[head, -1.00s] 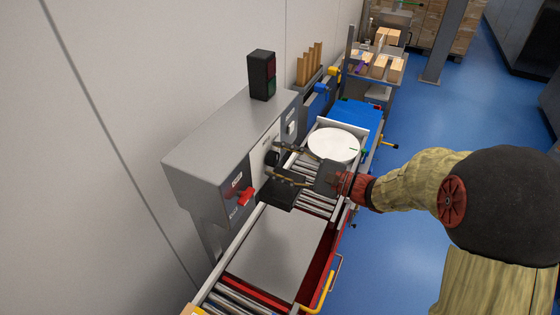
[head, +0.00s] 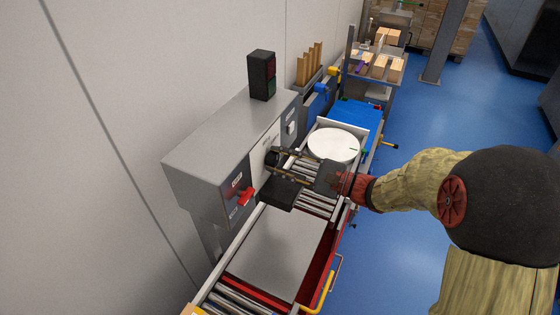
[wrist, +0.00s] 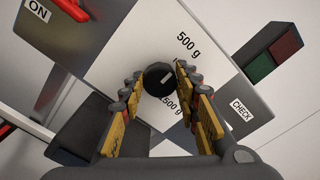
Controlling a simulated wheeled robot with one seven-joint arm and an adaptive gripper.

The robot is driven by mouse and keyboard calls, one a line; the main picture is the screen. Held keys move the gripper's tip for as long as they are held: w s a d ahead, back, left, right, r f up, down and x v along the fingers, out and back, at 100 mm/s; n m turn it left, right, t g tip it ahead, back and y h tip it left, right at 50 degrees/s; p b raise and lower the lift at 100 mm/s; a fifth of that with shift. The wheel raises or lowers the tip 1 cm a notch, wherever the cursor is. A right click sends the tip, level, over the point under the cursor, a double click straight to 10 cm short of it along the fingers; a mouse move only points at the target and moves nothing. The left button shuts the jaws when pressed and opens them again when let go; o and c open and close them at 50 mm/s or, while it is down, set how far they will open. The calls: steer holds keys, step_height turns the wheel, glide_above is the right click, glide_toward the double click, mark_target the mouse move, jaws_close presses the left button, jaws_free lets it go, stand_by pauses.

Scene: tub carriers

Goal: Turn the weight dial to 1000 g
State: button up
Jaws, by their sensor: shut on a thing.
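The weight dial is a round black knob (wrist: 160,82) on a white panel (wrist: 150,35) of the grey machine. A short white mark on the knob points up and right in the wrist view. A "500 g" label (wrist: 188,45) shows above right of it; a partly covered label ending in "500 g" (wrist: 174,104) is just below. No 1000 g label is readable. My gripper (wrist: 159,75) is shut on the dial, one finger on each side. In the head view my gripper (head: 272,163) reaches the panel from the right and partly covers the dial (head: 270,156).
A red switch (head: 245,196) is on the machine front, near my lower finger. A black-framed signal light (head: 262,75) stands on top. A roller conveyor with a grey plate (head: 277,250) and a white round plate (head: 333,145) lies under my arm. Blue floor is open at right.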

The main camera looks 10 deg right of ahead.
steer(key=shift+p, duration=0.3)
steer(key=m+p, duration=0.2)
steer(key=m, duration=0.1)
steer(key=m+p, duration=0.2)
steer(key=p, duration=0.1)
steer(key=shift+r+m, duration=0.2)
steer(key=shift+m, duration=0.2)
steer(key=m+p, duration=0.3)
steer(key=p, duration=0.1)
steer(key=shift+w, duration=0.1)
steer(key=shift+d+f+m+p, duration=0.1)
steer(key=shift+m+p, duration=1.15)
steer(key=shift+m, duration=0.25)
steer(key=o, duration=1.1)
steer(key=shift+f, duration=0.1)
steer(key=shift+o, duration=0.2)
